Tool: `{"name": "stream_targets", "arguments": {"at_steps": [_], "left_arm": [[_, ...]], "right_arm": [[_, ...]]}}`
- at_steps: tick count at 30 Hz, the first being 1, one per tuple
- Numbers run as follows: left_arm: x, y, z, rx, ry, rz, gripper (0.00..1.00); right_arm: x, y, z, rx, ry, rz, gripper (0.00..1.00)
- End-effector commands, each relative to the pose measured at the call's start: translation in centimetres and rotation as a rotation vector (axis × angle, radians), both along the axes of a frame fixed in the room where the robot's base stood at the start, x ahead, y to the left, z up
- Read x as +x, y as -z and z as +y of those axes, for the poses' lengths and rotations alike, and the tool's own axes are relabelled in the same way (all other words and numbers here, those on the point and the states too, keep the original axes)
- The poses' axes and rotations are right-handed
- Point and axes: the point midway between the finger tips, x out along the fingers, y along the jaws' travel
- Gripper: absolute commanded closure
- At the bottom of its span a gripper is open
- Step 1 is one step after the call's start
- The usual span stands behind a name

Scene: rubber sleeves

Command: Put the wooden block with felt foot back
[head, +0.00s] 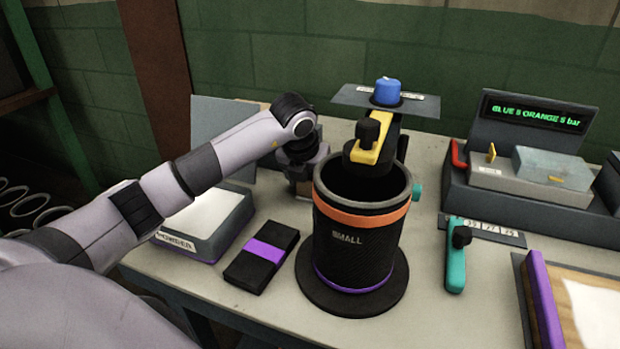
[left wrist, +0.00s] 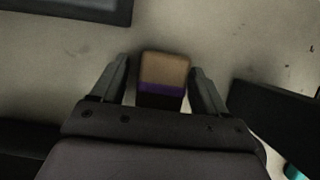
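The wooden block (left wrist: 166,68) shows in the left wrist view, with a tan wooden face, a purple band and a dark part at its near end. It lies between the two fingers of my left gripper (left wrist: 164,84), which are spread with narrow gaps beside the block. In the head view my left gripper (head: 303,178) points down at the table behind the black SMALL cylinder. The cylinder and my own wrist hide most of the block there. My right gripper is not in view.
The black cylinder (head: 350,250) with an orange band stands close right of my left gripper. A black block with a purple stripe (head: 262,256) and a POWDER tray (head: 207,220) lie in front. A teal-handled tool (head: 456,262) and the display unit (head: 535,130) are on the right.

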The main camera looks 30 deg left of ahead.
Motion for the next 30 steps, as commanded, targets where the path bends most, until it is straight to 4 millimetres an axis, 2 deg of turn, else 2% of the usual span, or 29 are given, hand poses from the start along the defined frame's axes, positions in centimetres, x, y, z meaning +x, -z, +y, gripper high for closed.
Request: {"name": "stream_targets", "arguments": {"at_steps": [5,8,21,25,30], "left_arm": [[0.0,-0.5,0.0,0.000,0.000,-0.001,0.26],[-0.4,-1.6,-0.1,0.000,0.000,-0.003,0.26],[-3.8,-9.6,-0.9,0.000,0.000,-0.004,0.26],[-4.4,-10.8,-1.0,0.000,0.000,-0.002,0.26],[-4.6,-11.3,-1.1,0.000,-0.001,0.000,0.26]], "right_arm": [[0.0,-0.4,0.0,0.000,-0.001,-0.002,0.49],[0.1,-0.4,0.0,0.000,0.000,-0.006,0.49],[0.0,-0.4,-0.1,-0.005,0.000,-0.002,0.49],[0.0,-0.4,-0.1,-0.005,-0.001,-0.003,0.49],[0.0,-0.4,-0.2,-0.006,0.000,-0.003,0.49]]}}
